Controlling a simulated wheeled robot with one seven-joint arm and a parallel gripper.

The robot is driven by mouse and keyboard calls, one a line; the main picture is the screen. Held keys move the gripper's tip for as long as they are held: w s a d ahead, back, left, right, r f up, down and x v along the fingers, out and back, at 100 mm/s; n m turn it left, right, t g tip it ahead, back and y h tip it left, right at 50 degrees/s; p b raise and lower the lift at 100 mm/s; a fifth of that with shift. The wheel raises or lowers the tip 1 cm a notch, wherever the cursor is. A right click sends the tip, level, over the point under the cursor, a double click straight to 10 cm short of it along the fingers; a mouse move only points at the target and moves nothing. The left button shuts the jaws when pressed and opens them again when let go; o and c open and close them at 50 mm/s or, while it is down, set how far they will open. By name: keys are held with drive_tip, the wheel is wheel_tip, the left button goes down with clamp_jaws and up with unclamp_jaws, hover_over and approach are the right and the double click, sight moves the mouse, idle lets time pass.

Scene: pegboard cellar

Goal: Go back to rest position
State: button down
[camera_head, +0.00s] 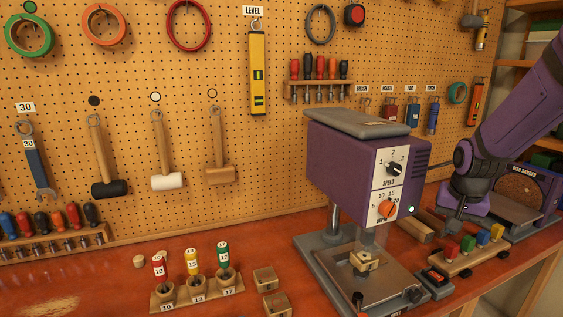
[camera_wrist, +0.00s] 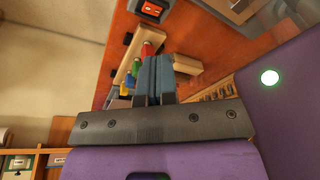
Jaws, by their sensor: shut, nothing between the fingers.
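My purple arm reaches in from the right in the head view. My gripper (camera_head: 452,222) is at its lower end, just right of the purple drill press (camera_head: 345,160) and above the bench. In the wrist view my gripper (camera_wrist: 157,60) has its two blue-grey fingers pressed together with nothing between them. A wooden block with red, green, blue and yellow pieces (camera_head: 468,259) lies on the bench below and right of the gripper. The same block (camera_wrist: 125,70) shows beside the fingers in the wrist view, partly hidden by them.
The drill press stands close to my arm's left, with a lit round button (camera_head: 411,209). A disc sander (camera_head: 520,195) stands behind my arm at right. A small red-buttoned switch box (camera_head: 434,280) is at the bench front. The pegboard (camera_head: 330,140) closes off the back.

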drive_tip(key=s+a+r+n+t, duration=0.1)
drive_tip(key=s+a+r+n, duration=0.2)
drive_tip(key=s+r, duration=0.5)
drive_tip(key=s+a+r+n+t, duration=0.2)
drive_tip(key=s+a+r, duration=0.4)
drive_tip(key=s, duration=0.9)
drive_tip(key=shift+r+n+y, duration=0.4)
drive_tip(key=shift+r+n, duration=0.2)
drive_tip(key=shift+r, duration=0.25)
